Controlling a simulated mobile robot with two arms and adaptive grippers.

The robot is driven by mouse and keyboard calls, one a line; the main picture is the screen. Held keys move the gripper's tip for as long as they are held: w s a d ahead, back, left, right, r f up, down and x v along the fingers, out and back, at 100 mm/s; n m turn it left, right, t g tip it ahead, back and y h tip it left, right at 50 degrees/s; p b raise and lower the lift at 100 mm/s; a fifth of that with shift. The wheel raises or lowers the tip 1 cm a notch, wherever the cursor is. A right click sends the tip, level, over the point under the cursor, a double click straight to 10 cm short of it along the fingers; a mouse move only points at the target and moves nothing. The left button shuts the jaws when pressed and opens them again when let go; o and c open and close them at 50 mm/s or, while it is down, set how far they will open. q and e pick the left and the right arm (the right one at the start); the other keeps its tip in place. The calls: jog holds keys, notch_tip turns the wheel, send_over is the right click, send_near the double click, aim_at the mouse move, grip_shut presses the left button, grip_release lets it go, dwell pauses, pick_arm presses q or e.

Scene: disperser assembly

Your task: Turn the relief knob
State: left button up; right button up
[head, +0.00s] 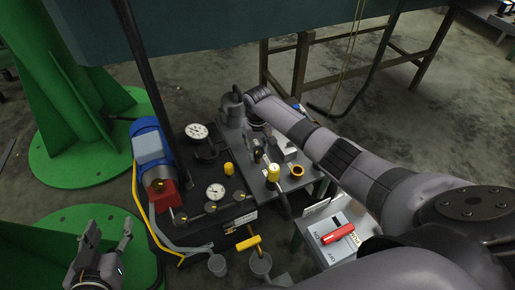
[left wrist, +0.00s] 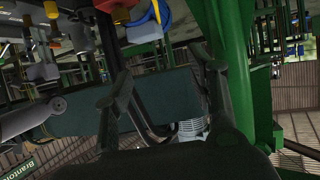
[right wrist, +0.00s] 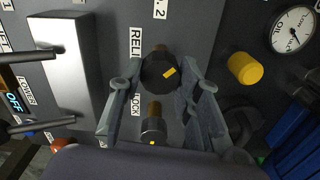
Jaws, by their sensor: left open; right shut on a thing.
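The relief knob (right wrist: 158,72) is black and round with a yellow mark, on a brass stem in the dark panel beside a partly covered "RELI…" label. My right gripper (right wrist: 162,84) has its fingers on both sides of it and is shut on it. In the head view the knob is hard to make out beside my right arm. My left gripper (head: 110,230) is open and empty at the lower left, away from the panel. Its open fingers also show in the left wrist view (left wrist: 160,88).
A second black knob (right wrist: 153,128) by a "LOCK" label sits close below. A yellow cap (right wrist: 244,68) and an oil gauge (right wrist: 293,30) lie to the right, a metal block (right wrist: 66,68) to the left. In the head view, a blue motor (head: 152,147) stands left of the panel.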

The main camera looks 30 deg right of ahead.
aim_at(257, 150)
jog(key=shift+r+n+p, duration=0.15)
jog(key=shift+n+p, duration=0.65)
jog(key=shift+p, duration=0.05)
jog(key=n+p, duration=0.1)
jog(key=n, duration=0.2)
pick_arm(q)
jog(key=s+a+f+g+y, duration=0.1)
jog(key=s+a+f+g, duration=0.1)
jog(key=s+f+g, duration=0.2)
jog(key=s+a+f+g+y, duration=0.1)
jog(key=s+f+g, duration=0.3)
jog(key=s, duration=0.4)
jog(key=shift+s+a+f+g, duration=0.2)
jog(key=shift+s+a+g, duration=0.15)
jog(key=shift+a, duration=0.45)
pick_arm(e)
jog(key=o, duration=1.1)
jog(key=shift+o, duration=0.2)
notch_tip(257, 150, up, 12)
